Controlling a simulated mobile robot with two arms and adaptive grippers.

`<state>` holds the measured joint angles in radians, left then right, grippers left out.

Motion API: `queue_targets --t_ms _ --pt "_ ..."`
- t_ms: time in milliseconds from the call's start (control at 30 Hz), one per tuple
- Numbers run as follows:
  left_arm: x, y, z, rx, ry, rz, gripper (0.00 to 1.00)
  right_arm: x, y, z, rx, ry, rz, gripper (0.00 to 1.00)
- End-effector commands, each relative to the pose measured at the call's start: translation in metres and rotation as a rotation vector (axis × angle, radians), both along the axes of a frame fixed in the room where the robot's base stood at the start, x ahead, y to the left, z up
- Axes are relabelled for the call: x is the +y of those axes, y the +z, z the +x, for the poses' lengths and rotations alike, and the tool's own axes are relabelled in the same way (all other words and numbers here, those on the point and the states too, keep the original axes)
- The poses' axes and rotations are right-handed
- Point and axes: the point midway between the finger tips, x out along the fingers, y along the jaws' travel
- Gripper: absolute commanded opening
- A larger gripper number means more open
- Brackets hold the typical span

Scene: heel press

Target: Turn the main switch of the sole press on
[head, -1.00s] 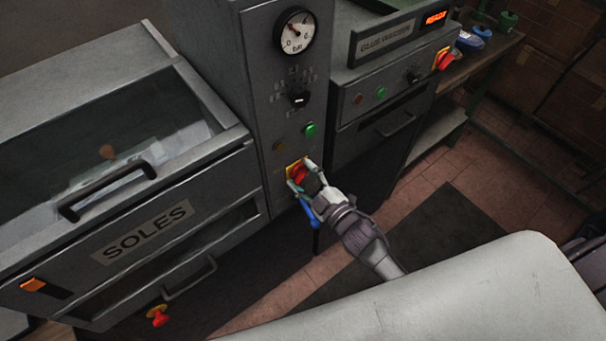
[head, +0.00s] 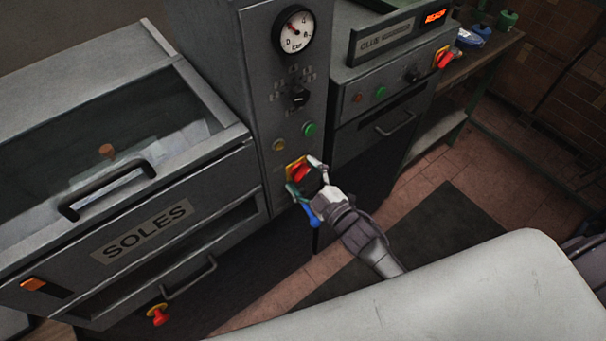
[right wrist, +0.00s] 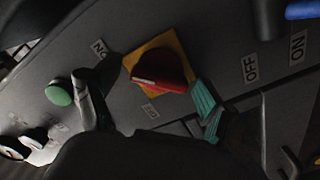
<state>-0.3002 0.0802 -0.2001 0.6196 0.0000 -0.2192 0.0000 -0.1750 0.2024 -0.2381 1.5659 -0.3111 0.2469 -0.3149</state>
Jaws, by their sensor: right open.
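The main switch (head: 299,171) is a red rotary knob on a yellow plate, low on the grey column of the sole press (head: 262,90). It also shows in the right wrist view (right wrist: 164,72), its red handle lying nearly level there. My right gripper (head: 304,178) is at the knob, its fingers on either side of it. In the right wrist view, a grey finger is left of the knob and a teal-padded finger (right wrist: 206,108) is right of it. The fingers are apart, and contact with the knob cannot be told. My left gripper is out of view.
Above the switch are a green button (head: 310,129), a yellowish lamp (head: 279,144), a black selector (head: 299,96) and a gauge (head: 297,33). The SOLES drawer unit (head: 140,232) is left. The glue machine (head: 385,48) has its own red switch (head: 443,59).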

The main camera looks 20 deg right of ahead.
Motion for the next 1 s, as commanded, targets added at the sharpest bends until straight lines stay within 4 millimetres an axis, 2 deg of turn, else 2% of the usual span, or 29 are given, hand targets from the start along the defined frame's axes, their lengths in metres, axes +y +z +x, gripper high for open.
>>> queue_targets --t_ms 167,600,800,1000 --pt "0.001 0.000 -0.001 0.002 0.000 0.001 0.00 -0.005 -0.001 -0.013 0.001 0.000 0.000 0.83" --pt "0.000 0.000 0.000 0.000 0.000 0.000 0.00 -0.034 -0.001 -0.095 0.004 0.000 -0.001 0.83" --pt "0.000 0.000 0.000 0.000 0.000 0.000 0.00 -0.041 0.000 -0.111 0.002 -0.001 -0.001 0.83" --pt "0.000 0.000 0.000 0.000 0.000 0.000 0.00 -0.041 0.000 -0.113 0.000 0.000 0.000 0.83"
